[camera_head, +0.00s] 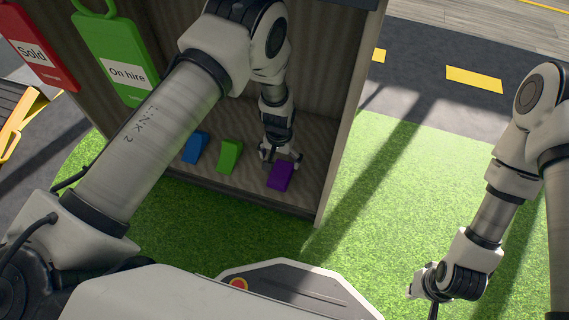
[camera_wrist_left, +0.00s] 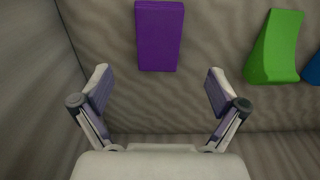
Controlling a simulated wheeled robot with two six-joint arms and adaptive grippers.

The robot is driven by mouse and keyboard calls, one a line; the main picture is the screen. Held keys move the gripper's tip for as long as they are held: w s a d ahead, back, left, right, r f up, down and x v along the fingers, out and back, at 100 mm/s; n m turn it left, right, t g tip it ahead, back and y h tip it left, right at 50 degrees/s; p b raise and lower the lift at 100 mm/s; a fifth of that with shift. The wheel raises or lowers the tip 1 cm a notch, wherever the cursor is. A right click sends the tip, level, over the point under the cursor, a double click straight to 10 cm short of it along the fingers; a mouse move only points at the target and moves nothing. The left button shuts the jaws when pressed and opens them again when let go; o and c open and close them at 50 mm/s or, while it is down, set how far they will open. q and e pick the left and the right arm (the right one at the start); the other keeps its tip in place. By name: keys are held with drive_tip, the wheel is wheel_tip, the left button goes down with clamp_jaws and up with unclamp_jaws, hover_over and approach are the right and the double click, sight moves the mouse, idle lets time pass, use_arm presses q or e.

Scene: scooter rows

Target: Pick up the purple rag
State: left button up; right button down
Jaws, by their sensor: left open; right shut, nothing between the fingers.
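The purple rag (camera_head: 281,175) lies folded on the floor of an open wooden cabinet, near its front right. It also shows in the left wrist view (camera_wrist_left: 159,36), at the top centre. My left gripper (camera_head: 279,158) reaches into the cabinet and is just behind the rag in the head view. In the left wrist view its fingers (camera_wrist_left: 158,88) are spread apart with nothing between them, and the rag is ahead of them. My right gripper (camera_head: 432,290) is shut and empty over the grass at the lower right.
A green rag (camera_head: 230,156) and a blue rag (camera_head: 196,147) lie left of the purple one. The cabinet's right wall (camera_head: 342,120) stands close to the purple rag. Green "On hire" (camera_head: 118,62) and red "Sold" (camera_head: 36,50) tags hang at upper left. Grass to the right is clear.

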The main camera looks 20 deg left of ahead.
sight(281, 173)
use_arm(q)
wheel_tip(281, 173, down, 8)
drive_tip(key=b, duration=0.5)
drive_tip(key=shift+d+r, duration=0.1)
drive_tip(key=shift+d, duration=0.05)
drive_tip(key=shift+r, duration=0.2)
drive_tip(key=shift+s, duration=0.1)
drive_tip(key=c, duration=1.1)
